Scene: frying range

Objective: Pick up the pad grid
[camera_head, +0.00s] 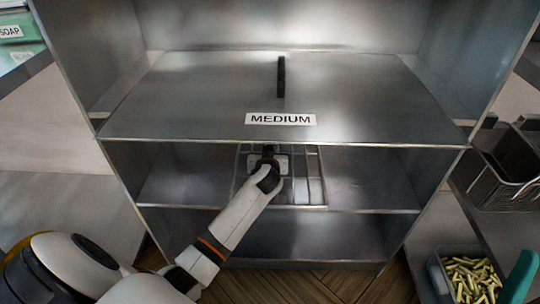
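The pad grid (301,190), a grid of thin metal bars, lies on the middle shelf of a steel shelf unit, below the shelf labelled MEDIUM. Its far part is hidden by the upper shelf and its left middle by my arm. My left arm reaches in from the lower left. Its gripper (268,152) is at the shelf opening, over the grid in the picture. The fingertips are small, dark and partly hidden, so I cannot tell whether they are open or touch the grid. My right gripper is not in view.
The MEDIUM shelf (200,95) overhangs the opening and has a dark upright strip (281,77) at its middle. The lower shelf (330,235) looks empty. At the right are a wire basket (505,175) and a container of fries (470,275). A SOAP box (18,30) is at upper left.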

